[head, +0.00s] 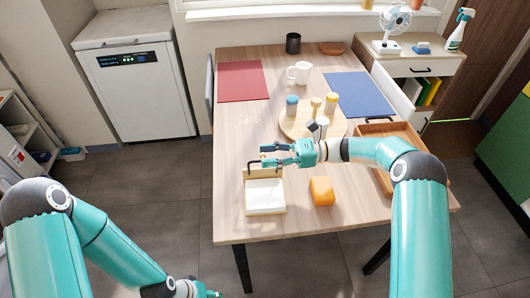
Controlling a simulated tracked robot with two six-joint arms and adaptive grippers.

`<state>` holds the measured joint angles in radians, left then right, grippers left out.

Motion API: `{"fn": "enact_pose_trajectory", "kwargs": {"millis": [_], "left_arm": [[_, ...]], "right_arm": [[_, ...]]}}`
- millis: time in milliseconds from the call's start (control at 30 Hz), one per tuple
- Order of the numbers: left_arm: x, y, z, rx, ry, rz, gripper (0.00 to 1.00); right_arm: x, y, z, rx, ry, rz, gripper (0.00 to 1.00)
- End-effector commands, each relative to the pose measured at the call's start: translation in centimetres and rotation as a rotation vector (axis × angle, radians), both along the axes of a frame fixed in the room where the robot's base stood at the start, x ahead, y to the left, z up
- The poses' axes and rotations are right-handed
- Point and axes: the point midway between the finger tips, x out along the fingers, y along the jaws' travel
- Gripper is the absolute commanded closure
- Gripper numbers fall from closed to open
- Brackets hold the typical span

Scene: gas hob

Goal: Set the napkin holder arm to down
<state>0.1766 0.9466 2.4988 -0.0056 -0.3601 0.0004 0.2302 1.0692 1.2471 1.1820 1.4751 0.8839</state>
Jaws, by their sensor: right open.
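The napkin holder (265,208) stands near the front left of the table, a light wooden tray with a white napkin stack (265,193) in it. Its dark thin arm (270,145) appears raised at the back of the holder, partly hidden by my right gripper. My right gripper (266,156) is open at the back of the holder, close to the dark arm; I cannot tell whether they touch. My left gripper (210,294) is low at the bottom edge, in front of the table and away from the holder; its fingers are too small and cut off to judge.
An orange block (321,190) lies right of the holder. A round board (291,125) with several jars stands behind, and a wooden tray (376,129) is at right. A white mug (299,72), red mat (241,82) and blue mat (360,94) are farther back.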

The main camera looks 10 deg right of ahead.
Motion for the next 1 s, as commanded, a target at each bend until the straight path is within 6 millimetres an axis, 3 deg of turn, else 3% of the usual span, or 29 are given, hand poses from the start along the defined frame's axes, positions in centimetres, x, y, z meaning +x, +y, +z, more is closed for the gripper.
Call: {"fn": "enact_pose_trajectory", "kwargs": {"millis": [167,433,467,733,1000], "left_arm": [[0.00,0.00,0.26,0.000,0.000,0.000,0.60],[0.00,0.00,0.23,0.000,0.000,0.000,0.60],[0.00,0.00,0.23,0.000,0.000,0.000,0.60],[0.00,0.00,0.23,0.000,0.000,0.000,0.60],[0.00,0.01,0.22,0.000,0.000,0.000,0.60]], "right_arm": [[0.01,1.14,0.02,-0.001,-0.001,0.001,0.52],[0.04,1.27,-0.02,-0.001,-0.001,0.000,0.52],[0.04,1.27,-0.02,-0.001,-0.001,0.000,0.54],[0.04,1.24,-0.02,-0.001,-0.001,0.000,0.99],[0.05,1.21,-0.03,-0.001,-0.001,-0.001,1.00]]}}
